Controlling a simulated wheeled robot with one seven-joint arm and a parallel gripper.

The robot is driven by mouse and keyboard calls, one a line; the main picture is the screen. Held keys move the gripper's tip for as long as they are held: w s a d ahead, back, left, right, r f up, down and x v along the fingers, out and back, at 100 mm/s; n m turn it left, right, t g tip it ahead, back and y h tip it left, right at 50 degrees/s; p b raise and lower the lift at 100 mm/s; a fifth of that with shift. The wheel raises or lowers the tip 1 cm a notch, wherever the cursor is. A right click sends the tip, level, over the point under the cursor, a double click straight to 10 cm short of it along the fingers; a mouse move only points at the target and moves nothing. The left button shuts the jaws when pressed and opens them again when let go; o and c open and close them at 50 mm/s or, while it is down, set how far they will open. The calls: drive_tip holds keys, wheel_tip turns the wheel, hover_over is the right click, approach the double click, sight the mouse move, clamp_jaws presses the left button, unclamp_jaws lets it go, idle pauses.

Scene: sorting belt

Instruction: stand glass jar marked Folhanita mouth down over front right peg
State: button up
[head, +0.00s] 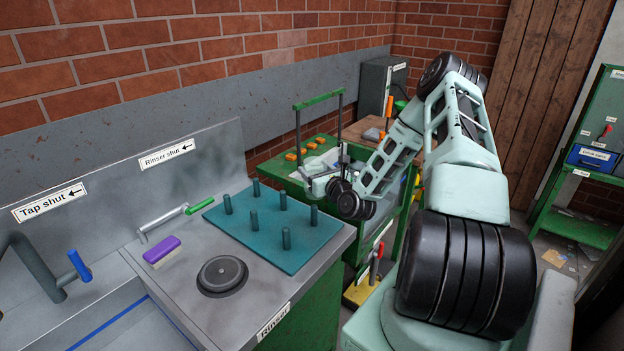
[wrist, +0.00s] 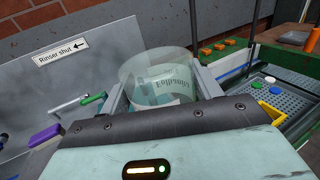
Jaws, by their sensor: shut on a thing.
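The clear glass jar (wrist: 150,72) is between the two fingers of my gripper (wrist: 160,92) in the wrist view. The gripper is shut on it. Dark lettering shows on the glass but is hard to read, and I cannot tell which end is the mouth. In the head view my gripper (head: 316,180) is right of and behind the teal peg board (head: 255,249), above the green bench. The jar there is small and unclear. The board has two rows of upright pegs. The front right peg (head: 286,238) stands bare, and the jar is apart from it.
A purple brush (head: 161,250), a round black rinser (head: 222,274) and a green-handled lever (head: 200,206) are left of the board. A green frame (head: 318,100) stands behind my gripper. Orange blocks (head: 300,153) and a perforated tray (wrist: 262,100) lie on the green bench.

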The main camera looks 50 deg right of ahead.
sight(315, 206)
drive_tip(key=shift+w+d+f+b, duration=0.1)
drive_tip(key=shift+w+f+b, duration=0.05)
drive_tip(key=shift+f+b, duration=2.5)
drive_tip(key=shift+w+f+b, duration=0.15)
drive_tip(key=shift+f+b, duration=1.7)
drive_tip(key=shift+f, duration=1.5)
drive_tip(key=shift+f+b, duration=0.3)
drive_tip(key=shift+f, duration=0.1)
drive_tip(key=o, duration=1.2)
drive_tip(key=shift+c, duration=0.2)
drive_tip(key=shift+s, duration=0.1)
drive_tip(key=b+v, duration=0.3)
drive_tip(key=v, duration=1.4)
drive_tip(key=shift+s, duration=0.15)
drive_tip(key=shift+b, duration=0.3)
